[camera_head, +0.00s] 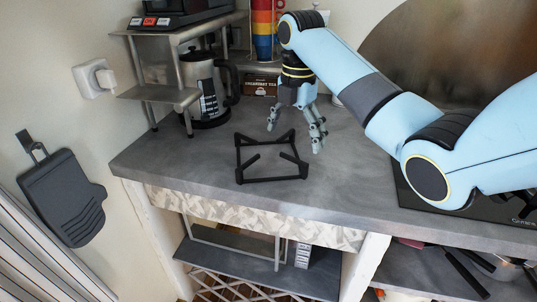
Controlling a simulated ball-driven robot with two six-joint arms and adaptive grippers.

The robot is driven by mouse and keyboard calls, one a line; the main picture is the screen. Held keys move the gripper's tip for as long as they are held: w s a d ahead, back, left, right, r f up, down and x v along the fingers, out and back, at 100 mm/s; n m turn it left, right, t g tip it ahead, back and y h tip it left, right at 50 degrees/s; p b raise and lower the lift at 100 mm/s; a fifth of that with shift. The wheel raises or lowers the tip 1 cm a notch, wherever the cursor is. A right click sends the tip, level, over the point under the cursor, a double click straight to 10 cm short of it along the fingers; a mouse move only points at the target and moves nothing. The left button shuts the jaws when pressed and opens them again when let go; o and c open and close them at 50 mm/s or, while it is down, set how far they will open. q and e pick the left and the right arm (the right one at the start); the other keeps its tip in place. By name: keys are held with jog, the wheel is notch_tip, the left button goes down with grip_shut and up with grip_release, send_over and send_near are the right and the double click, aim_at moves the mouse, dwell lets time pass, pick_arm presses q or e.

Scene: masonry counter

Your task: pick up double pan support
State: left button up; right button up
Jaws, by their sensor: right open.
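The double pan support (271,180) is a black metal frame with short inward prongs. It lies flat on the grey counter (185,165), left of centre in the head view. My right gripper (296,144) points down just above and behind the frame's far right side. Its fingers are apart with nothing between them. The fingertips look close to the frame, but I cannot tell whether they touch it. My left gripper does not show.
A metal shelf (160,93) with a French press (205,88) stands at the back left. Stacked coloured cups (264,30) and a dark tea box (262,86) are behind my gripper. A black hob (440,205) lies to the right. The counter left of the frame is clear.

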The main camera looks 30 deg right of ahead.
aim_at(294, 158)
notch_tip(294, 158, down, 8)
jog(key=shift+d+r+p, duration=0.15)
jog(key=shift+r+p, duration=0.05)
jog(key=shift+p, duration=0.1)
jog(key=c, duration=1.6)
jog(key=shift+w+r, duration=0.1)
jog(key=shift+r, duration=0.1)
jog(key=shift+c, duration=0.2)
